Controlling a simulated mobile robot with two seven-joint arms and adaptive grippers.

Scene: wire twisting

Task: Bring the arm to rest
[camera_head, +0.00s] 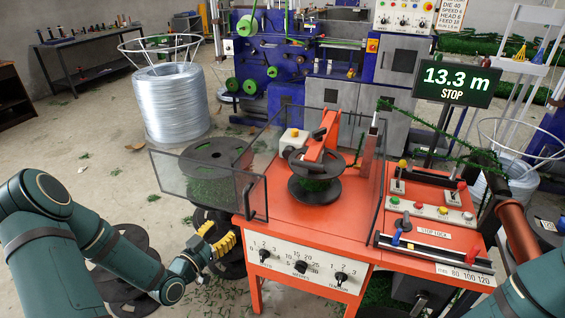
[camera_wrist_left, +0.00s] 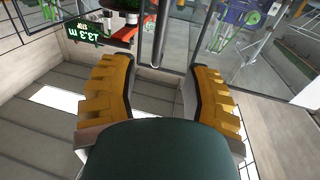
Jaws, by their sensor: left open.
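My left arm (camera_head: 80,235) comes in from the left, bent low in front of the floor. My left gripper (camera_head: 222,240), with yellow ribbed fingers, is beside the left front corner of the orange machine (camera_head: 290,215), below its clear guard. In the left wrist view the two fingers (camera_wrist_left: 160,72) stand wide apart with nothing held between them. Part of my right arm (camera_head: 540,292) shows at the lower right edge; its gripper is out of view.
The clear guard door (camera_head: 208,182) swings out leftward above my left gripper. A black spool with green wire (camera_head: 316,180) stands on the orange machine. Dark spools lie on the floor near my left forearm. A display (camera_head: 456,84) reads 13.3 m STOP. Floor at the left is mostly free.

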